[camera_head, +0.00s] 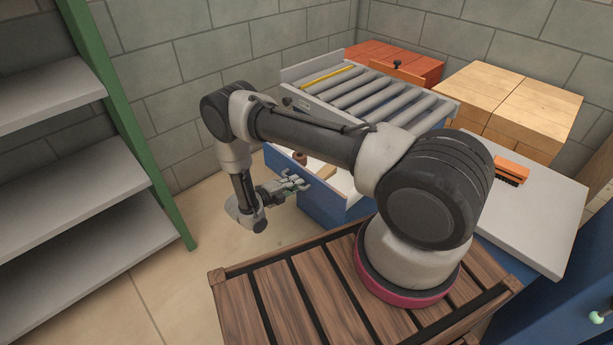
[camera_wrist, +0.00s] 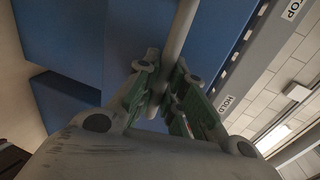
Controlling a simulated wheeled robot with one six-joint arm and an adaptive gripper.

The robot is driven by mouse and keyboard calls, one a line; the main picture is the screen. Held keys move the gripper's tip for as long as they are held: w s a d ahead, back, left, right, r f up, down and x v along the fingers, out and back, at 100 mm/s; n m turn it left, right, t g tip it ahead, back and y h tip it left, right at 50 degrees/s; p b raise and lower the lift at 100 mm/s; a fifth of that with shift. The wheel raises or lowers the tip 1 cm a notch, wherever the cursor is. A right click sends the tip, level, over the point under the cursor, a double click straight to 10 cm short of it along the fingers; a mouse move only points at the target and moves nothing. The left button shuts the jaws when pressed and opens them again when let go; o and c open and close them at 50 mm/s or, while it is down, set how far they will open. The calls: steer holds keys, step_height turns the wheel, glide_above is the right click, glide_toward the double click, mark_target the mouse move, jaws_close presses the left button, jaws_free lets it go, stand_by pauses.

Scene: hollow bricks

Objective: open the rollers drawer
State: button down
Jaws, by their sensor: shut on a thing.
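A blue drawer (camera_head: 322,205) stands pulled out below a bed of grey rollers, its pale inside partly in view. A small brown round thing (camera_head: 300,158) shows at its far left end; most of the inside is hidden behind my arm. My gripper (camera_head: 297,183) is at the drawer's outer left face. In the wrist view my gripper (camera_wrist: 168,95) is shut on a pale bar handle (camera_wrist: 182,30), which runs up between the fingers in front of blue panels (camera_wrist: 130,45). I cannot read a drawer label.
The roller bed (camera_head: 375,98) holds a yellow stick (camera_head: 328,80). Orange bricks (camera_head: 395,62) and pale wooden blocks (camera_head: 505,95) stand behind it. An orange brush (camera_head: 510,170) lies on a white top (camera_head: 540,205). A grey-shelved green rack (camera_head: 130,120) stands left; floor between is clear.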

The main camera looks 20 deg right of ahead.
steer(key=shift+f+v, duration=0.2)
steer(key=shift+v, duration=0.65)
steer(key=shift+f+v, duration=0.15)
steer(key=shift+v, duration=0.65)
steer(key=shift+a, duration=0.1)
steer(key=c, duration=1.8)
jaws_free()
steer(key=shift+o, duration=0.2)
steer(key=v, duration=1.2)
